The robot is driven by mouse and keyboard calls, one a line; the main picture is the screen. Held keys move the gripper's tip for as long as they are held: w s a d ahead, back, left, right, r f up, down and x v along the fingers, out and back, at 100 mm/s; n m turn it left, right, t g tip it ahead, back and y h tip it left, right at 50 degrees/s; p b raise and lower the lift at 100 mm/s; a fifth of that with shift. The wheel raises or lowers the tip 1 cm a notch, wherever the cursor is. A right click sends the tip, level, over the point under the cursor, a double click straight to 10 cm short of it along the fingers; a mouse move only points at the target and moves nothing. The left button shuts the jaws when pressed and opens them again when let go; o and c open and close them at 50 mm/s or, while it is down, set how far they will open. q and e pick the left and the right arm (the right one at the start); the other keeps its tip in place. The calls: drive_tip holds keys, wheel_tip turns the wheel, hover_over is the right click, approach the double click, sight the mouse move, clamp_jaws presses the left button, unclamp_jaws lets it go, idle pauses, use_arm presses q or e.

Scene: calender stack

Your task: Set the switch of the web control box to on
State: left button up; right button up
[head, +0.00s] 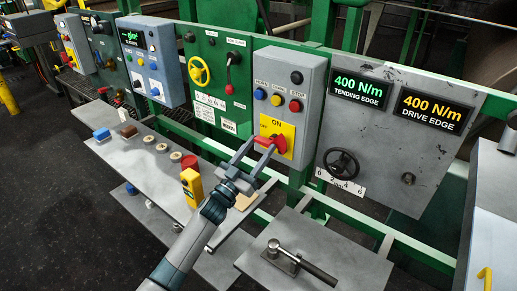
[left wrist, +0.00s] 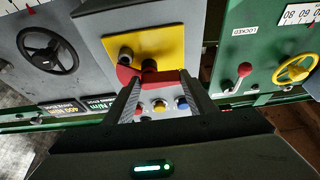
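The web control box (head: 312,100) is a grey box with several coloured buttons and a yellow plate (head: 289,130) marked ON at its top. The red switch handle (head: 277,142) lies roughly crosswise on this plate, not pointing up at ON. My left gripper (head: 262,148) is at the switch with its fingers spread apart. In the left wrist view the red handle (left wrist: 150,73) lies at the fingertips, between or just beyond them, under the yellow plate (left wrist: 155,42). Whether the fingers touch it I cannot tell. My right gripper is not in view.
A grey panel with torque displays (head: 397,100) and a black handwheel (head: 342,163) stands right of the box. A green panel with a yellow wheel (head: 199,71) and a red-knobbed lever (head: 234,58) is to the left. A plate with a metal lever (head: 292,257) lies below.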

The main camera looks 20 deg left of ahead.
use_arm(q)
drive_tip(key=c, duration=0.5)
drive_tip(key=shift+o, duration=0.3)
